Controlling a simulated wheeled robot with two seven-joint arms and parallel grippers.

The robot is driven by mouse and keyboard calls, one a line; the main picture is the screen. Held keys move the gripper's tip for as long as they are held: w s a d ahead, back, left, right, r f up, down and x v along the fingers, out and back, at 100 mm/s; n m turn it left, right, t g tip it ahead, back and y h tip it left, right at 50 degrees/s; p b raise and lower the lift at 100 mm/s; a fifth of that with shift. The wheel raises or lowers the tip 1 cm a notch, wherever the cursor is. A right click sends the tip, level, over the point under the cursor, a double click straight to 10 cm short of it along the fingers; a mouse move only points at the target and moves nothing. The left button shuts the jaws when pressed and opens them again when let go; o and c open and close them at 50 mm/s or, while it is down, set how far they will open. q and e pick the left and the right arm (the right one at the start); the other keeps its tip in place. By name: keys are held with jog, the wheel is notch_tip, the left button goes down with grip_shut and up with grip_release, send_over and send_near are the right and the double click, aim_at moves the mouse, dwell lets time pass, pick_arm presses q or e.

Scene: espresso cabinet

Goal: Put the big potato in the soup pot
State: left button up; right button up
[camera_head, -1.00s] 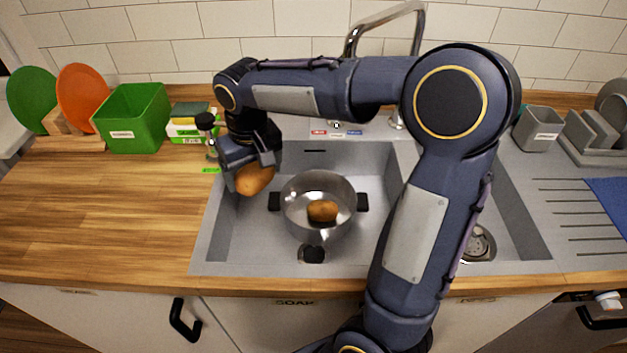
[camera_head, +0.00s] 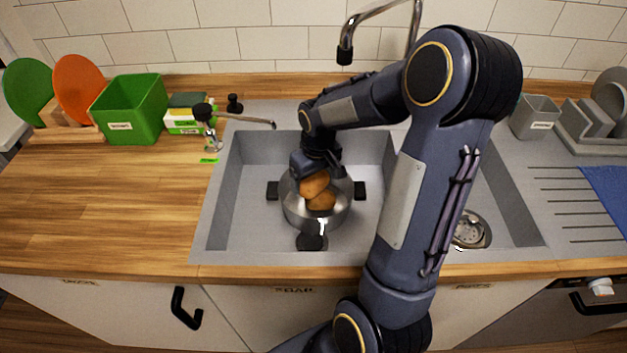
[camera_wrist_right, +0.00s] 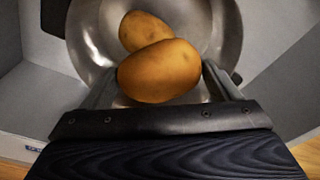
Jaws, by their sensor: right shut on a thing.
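The steel soup pot (camera_head: 331,219) stands in the sink basin, with dark side handles. A potato (camera_head: 322,201) lies inside it, and this one also shows beyond the held one in the right wrist view (camera_wrist_right: 143,31). My right gripper (camera_head: 316,176) is shut on the big potato (camera_head: 313,186). In the right wrist view the big potato (camera_wrist_right: 160,72) sits between the fingers and looks larger than the other. It is over the pot's opening; I cannot tell whether it touches the potato below. My left gripper is not in view.
The sink basin (camera_head: 245,205) surrounds the pot. The faucet (camera_head: 345,52) arches behind my right arm. A green bin (camera_head: 130,112), plates in a rack (camera_head: 77,85) and a sponge box (camera_head: 187,121) stand at left. The left wooden counter (camera_head: 100,205) is clear.

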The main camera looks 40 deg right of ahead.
aim_at(317, 182)
jog(key=shift+f, duration=0.7)
jog(key=shift+f+b, duration=0.45)
jog(key=o, duration=0.9)
jog(key=shift+o, duration=0.2)
notch_tip(317, 182, up, 13)
jog(key=s+p, duration=0.1)
jog(key=s+a+t+y, duration=0.1)
jog(key=s+a, duration=0.4)
jog(key=s+a+t+y, duration=0.1)
jog(key=s+a, duration=0.4)
jog(key=s+a+r+t+y, duration=0.1)
jog(key=s+a+t+y, duration=0.1)
jog(key=s+a, duration=0.4)
jog(key=shift+m, duration=0.3)
